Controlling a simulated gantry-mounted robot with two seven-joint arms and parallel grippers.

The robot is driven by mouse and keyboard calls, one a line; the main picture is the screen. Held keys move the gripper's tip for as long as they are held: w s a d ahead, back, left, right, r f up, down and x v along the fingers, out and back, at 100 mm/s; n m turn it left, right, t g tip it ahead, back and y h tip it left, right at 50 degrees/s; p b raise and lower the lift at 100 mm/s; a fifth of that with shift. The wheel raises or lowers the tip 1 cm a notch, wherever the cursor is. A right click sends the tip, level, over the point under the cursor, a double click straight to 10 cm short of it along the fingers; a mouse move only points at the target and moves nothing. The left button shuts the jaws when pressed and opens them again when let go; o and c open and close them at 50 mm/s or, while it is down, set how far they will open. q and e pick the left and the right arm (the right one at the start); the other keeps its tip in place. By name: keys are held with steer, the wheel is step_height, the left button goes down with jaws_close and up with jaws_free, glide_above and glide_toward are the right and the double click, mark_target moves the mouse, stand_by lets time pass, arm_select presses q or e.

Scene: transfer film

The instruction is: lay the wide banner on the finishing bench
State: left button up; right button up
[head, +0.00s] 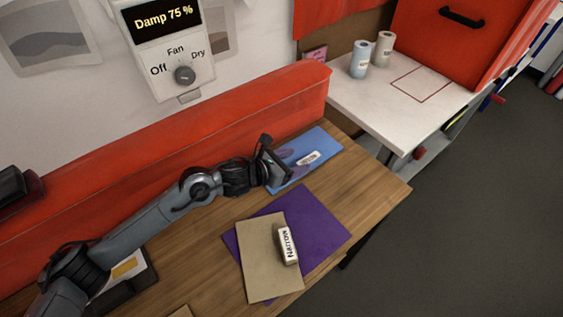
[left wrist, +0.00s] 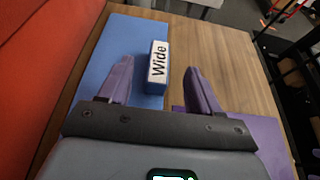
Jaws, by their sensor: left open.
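The wide banner appears to be a flat blue sheet (head: 322,139) on the wooden bench (head: 375,195). A white block marked "Wide" (left wrist: 158,62) lies on the blue sheet; the block also shows in the head view (head: 308,158). My left gripper (head: 277,161) is over the near left end of the sheet. In the left wrist view its two fingers are spread, with the block between and beyond them and nothing held. I cannot tell whether the fingers touch the sheet. My right gripper is not in view.
A tan sheet with a block marked "Narrow" (head: 288,245) overlaps a purple sheet (head: 325,222) nearer me. A white-topped bench (head: 380,105) with a red outline (head: 421,84) and two rolls (head: 361,59) stands at upper right.

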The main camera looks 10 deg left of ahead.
arm_select(q)
steer(key=shift+v, duration=2.3)
